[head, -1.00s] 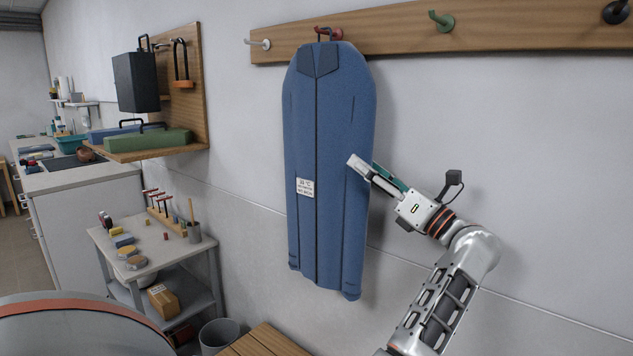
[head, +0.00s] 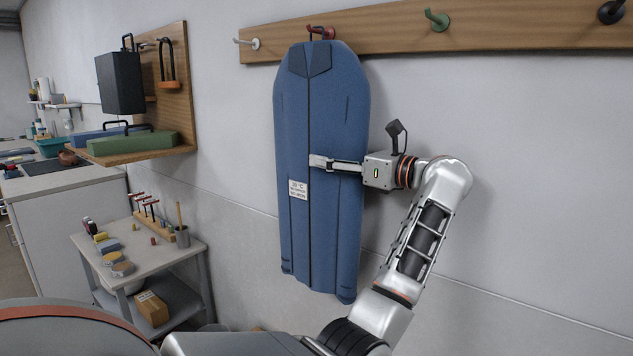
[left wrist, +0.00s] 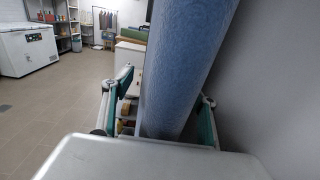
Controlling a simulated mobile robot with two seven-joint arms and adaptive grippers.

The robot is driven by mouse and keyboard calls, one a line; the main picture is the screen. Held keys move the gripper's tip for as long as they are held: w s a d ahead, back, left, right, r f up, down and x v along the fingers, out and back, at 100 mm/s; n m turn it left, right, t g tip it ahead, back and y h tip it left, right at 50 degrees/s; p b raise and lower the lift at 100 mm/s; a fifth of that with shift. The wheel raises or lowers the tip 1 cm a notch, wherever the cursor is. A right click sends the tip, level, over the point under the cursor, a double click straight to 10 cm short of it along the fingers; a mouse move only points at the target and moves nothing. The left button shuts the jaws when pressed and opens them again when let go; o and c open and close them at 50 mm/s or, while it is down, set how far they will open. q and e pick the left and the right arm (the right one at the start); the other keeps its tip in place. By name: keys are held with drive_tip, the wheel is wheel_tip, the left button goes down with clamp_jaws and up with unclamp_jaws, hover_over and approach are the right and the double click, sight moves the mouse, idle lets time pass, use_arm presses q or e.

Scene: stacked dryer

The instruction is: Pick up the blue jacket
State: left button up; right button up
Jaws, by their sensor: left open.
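The blue jacket (head: 322,110) hangs by its collar from a red hook (head: 322,32) on the wall rail, with a white tag (head: 298,189) on its front. My left gripper (head: 322,162) reaches in from the jacket's right edge at mid height. One finger lies across the front of the jacket; the other is hidden in the head view. In the left wrist view the jacket (left wrist: 185,70) stands between the two spread fingers of the open gripper (left wrist: 165,97). I cannot tell whether either finger touches the cloth. My right gripper is not in view.
A wooden rail (head: 390,27) with more hooks runs above the jacket. A wall shelf (head: 150,150) with boxes and a padlock is at the left. Below it stands a small grey cart (head: 150,262) with tools. The wall right of the jacket is bare.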

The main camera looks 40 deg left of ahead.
use_arm(q)
drive_tip(key=shift+a, duration=0.85)
drive_tip(key=shift+c, duration=0.5)
clamp_jaws()
drive_tip(key=shift+r, duration=0.15)
